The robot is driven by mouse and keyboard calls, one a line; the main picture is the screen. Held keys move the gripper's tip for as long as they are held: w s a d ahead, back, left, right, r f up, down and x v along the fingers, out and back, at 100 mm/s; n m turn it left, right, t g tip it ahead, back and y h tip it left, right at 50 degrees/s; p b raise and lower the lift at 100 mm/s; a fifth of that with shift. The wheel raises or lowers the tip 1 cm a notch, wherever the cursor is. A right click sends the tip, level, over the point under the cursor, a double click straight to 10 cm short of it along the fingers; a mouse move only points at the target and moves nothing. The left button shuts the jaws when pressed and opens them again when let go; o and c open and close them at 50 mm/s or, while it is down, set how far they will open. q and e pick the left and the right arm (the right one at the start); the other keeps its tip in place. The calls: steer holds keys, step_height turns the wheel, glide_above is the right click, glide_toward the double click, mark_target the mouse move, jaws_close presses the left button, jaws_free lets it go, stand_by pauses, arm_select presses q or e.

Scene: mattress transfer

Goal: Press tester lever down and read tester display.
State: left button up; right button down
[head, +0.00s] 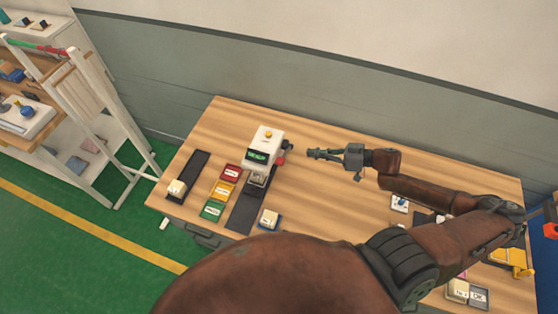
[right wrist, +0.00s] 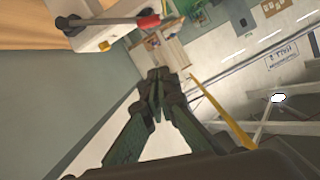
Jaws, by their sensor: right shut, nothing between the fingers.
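The white tester (head: 267,143) stands on the table with an orange button on top. Its dark green display (head: 257,156) faces the front; its light characters are too small to read. The lever (head: 284,146), with a red part, sticks out on the tester's right side. My right gripper (head: 311,153) is shut and empty, a short gap to the right of the lever and pointing at it. In the right wrist view the red lever (right wrist: 148,21) lies just beyond the closed fingertips (right wrist: 158,76), apart from them. My left gripper is not in view.
The wooden table (head: 330,205) has red, yellow and green trays (head: 222,190) left of the tester. A dark strip (head: 190,172) holds a white block. More small items lie at the right. A white shelf rack (head: 95,110) stands left; a wall runs behind.

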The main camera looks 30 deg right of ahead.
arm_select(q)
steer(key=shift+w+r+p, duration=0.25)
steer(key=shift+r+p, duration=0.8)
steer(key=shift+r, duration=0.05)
arm_select(e)
steer(key=w+a+f, duration=0.6)
steer(key=a, duration=0.1)
steer(key=shift+w+a, duration=0.25)
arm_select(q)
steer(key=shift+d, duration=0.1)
arm_select(e)
steer(key=shift+f, duration=0.1)
